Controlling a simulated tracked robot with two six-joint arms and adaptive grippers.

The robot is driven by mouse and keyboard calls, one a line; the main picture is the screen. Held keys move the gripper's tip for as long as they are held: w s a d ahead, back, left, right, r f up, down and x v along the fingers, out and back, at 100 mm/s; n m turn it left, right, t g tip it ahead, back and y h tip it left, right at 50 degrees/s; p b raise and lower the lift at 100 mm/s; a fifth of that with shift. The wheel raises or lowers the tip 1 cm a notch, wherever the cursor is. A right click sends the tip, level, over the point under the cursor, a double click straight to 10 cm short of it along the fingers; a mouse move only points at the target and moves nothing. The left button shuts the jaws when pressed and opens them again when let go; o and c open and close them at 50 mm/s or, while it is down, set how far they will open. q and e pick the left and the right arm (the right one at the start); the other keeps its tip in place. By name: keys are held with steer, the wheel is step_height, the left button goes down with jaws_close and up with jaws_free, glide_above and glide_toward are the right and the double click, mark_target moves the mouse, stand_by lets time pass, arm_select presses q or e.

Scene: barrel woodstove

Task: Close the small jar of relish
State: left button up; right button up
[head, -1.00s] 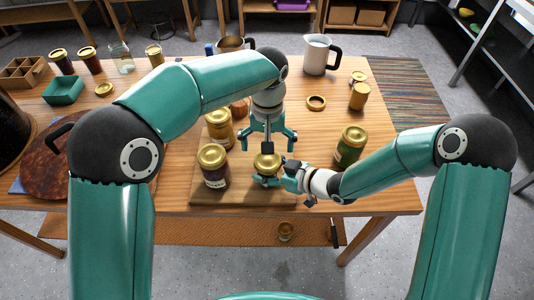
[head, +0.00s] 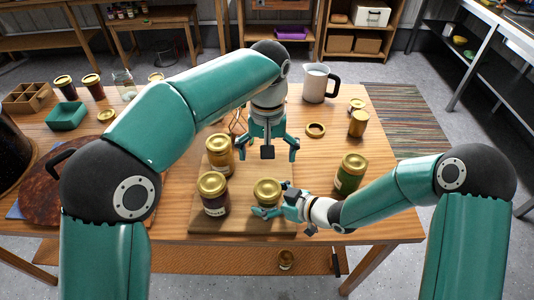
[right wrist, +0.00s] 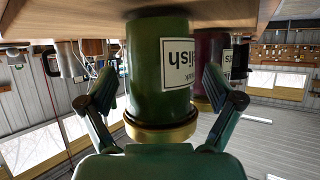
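The small relish jar (head: 267,194) stands upright at the right front of the wooden board, with a gold lid on top. The right wrist view, upside down, shows its green body (right wrist: 160,70), a white label partly reading "lish", and the gold lid (right wrist: 162,133) seated level on it. My right gripper (head: 268,206) has a finger on each side of this jar; in the wrist view (right wrist: 160,85) small gaps show between the fingers and the glass. My left gripper (head: 270,155) points down, open and empty, above and behind the jar.
A dark jar (head: 213,194) and an amber jar (head: 219,155) stand left on the board (head: 240,227). A larger green jar (head: 350,173) stands to the right. A loose gold ring (head: 315,130), small gold-lidded jar (head: 358,123) and pitcher (head: 315,85) are farther back.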

steer(key=shift+d, duration=0.1)
steer(key=v, duration=1.1)
steer(key=shift+s+d, duration=0.15)
steer(key=shift+d, duration=0.15)
steer(key=shift+r, duration=0.1)
